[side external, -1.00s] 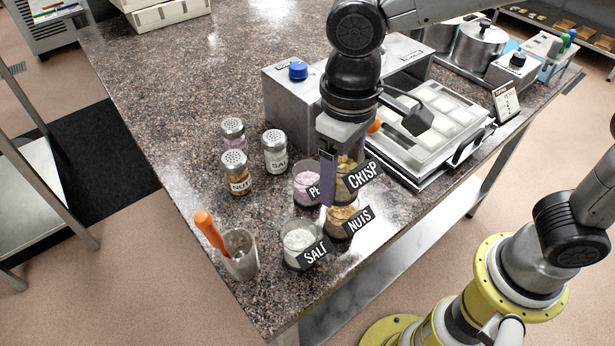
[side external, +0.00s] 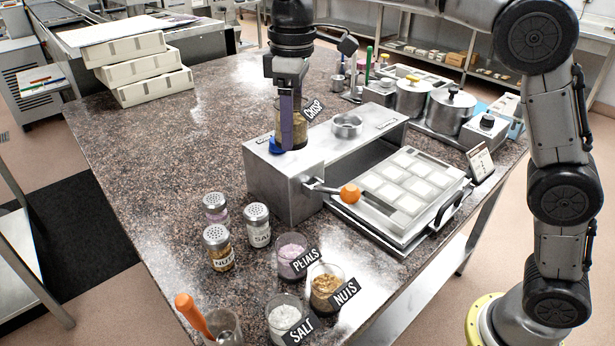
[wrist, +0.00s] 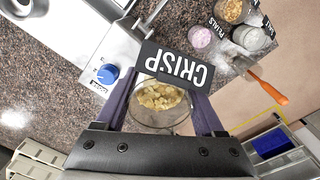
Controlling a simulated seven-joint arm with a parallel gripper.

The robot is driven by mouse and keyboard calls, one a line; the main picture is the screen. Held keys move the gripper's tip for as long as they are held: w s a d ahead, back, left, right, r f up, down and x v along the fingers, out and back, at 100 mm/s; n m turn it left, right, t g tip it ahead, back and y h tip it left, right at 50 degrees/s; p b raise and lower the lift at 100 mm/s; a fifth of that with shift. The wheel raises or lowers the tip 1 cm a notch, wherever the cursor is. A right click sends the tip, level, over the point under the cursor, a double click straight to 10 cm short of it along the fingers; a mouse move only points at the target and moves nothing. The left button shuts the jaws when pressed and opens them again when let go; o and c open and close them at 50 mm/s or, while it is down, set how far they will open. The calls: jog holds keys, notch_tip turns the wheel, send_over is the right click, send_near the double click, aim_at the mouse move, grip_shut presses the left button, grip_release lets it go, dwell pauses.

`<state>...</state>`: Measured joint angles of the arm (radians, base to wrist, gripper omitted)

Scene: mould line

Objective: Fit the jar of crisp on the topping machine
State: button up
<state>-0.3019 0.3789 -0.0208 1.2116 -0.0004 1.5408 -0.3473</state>
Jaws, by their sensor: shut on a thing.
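The clear jar of crisp (side external: 297,122), with a black CRISP label, is upright between the fingers of my gripper (side external: 289,138), which is shut on it. The wrist view also shows the jar (wrist: 160,101), open at the top with pale brown pieces inside. The topping machine (side external: 285,182) is a steel box with a blue knob (side external: 277,146), an orange-tipped lever (side external: 349,193) and a round metal ring (side external: 347,122) on top. In the side view the jar overlaps the machine's left end, left of the ring. Its height above the machine is hard to tell.
Jars of petals (side external: 292,256), nuts (side external: 324,284) and salt (side external: 285,316) stand in front of the machine, with several shakers (side external: 217,246) to their left. A tray with pale squares (side external: 408,183) sits at the machine's right.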

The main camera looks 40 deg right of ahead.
jog(key=w+d+f+m, duration=0.1)
jog(key=w+d, duration=0.2)
jog(key=d, duration=0.5)
jog(key=w+d+f+m, duration=0.2)
jog(key=w+d, duration=0.2)
jog(key=d, duration=0.5)
jog(key=w+d+f+m, duration=0.1)
jog(key=w+d+f, duration=0.1)
jog(key=d, duration=0.7)
jog(key=shift+w+d+f, duration=0.2)
jog(key=shift+w, duration=0.45)
jog(key=shift+d+f, duration=0.15)
jog(key=shift+f, duration=1.2)
jog(key=shift+s+f, duration=0.1)
jog(key=shift+f, duration=0.15)
jog(key=shift+f, duration=0.4)
jog(key=shift+f, duration=0.2)
